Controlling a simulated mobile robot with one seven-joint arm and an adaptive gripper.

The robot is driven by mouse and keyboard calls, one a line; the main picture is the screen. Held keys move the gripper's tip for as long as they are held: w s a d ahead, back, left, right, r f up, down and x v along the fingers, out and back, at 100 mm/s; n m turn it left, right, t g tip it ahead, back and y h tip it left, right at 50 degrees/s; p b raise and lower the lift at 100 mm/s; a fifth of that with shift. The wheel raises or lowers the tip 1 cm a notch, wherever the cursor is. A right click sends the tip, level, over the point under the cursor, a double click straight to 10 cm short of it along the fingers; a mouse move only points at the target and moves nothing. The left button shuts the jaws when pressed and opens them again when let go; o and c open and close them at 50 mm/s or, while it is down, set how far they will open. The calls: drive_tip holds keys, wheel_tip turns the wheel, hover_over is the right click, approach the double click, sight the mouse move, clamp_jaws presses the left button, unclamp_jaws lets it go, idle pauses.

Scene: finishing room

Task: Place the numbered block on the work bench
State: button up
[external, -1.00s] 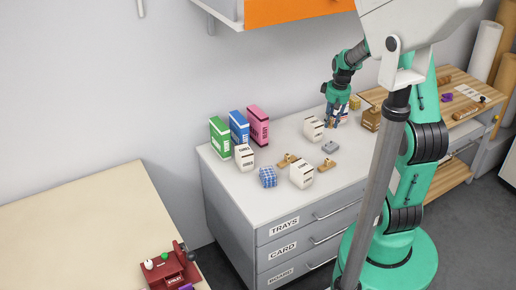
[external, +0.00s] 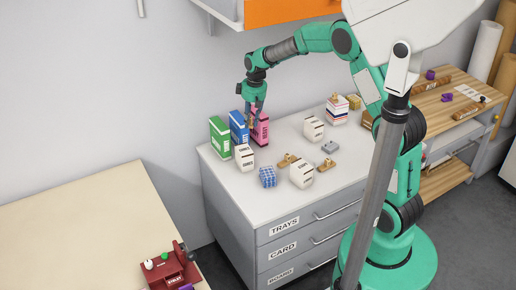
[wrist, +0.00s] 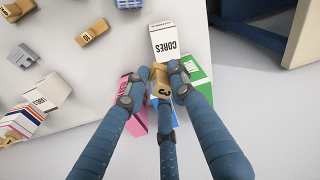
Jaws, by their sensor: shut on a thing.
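My gripper (external: 253,118) is over the green, blue and pink boxes at the left end of the white drawer cabinet. In the wrist view its fingers (wrist: 157,82) are shut on a tan numbered block (wrist: 162,92), with what looks like a 3 on it. The block is above the boxes; in the external view the fingers mostly hide it. A pale bench (external: 80,215) stands at the left, and a wooden bench (external: 440,105) with a lower shelf at the right. I cannot tell which is the work bench.
The pink box (external: 261,130), blue box (external: 238,125) and green box (external: 219,138) stand upright below my gripper. White boxes, including the CORES box (wrist: 172,40), and small tan pieces share the cabinet top (external: 225,170). A red tool (external: 170,268) is on the pale bench, otherwise largely clear.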

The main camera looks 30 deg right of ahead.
drive_tip(key=s+a+n, duration=0.2)
drive_tip(key=a, duration=1.8)
drive_tip(key=s+a+n, duration=0.2)
drive_tip(key=a+n, duration=0.1)
drive_tip(key=a, duration=1.8)
drive_tip(key=s+a+f+n, duration=0.2)
drive_tip(key=s+a, duration=0.9)
drive_tip(key=a, duration=0.5)
drive_tip(key=s+a+f+n, duration=0.1)
drive_tip(key=s+a+n, duration=0.1)
drive_tip(key=s+a, duration=1.15)
drive_tip(key=shift+g+y, duration=0.4)
drive_tip(key=shift+w+a+f+b, duration=0.15)
drive_tip(key=shift+w+a+f, duration=0.15)
drive_tip(key=shift+f, duration=0.55)
drive_tip(key=shift+w+a+f+b, duration=0.1)
drive_tip(key=shift+w+a+f, duration=0.15)
drive_tip(key=shift+f, duration=0.55)
drive_tip(key=shift+w+a+f+b, duration=0.2)
drive_tip(key=shift+a+f, duration=0.15)
drive_tip(key=shift+f, duration=0.5)
drive_tip(key=shift+f+b, duration=0.5)
drive_tip(key=shift+f, duration=1.95)
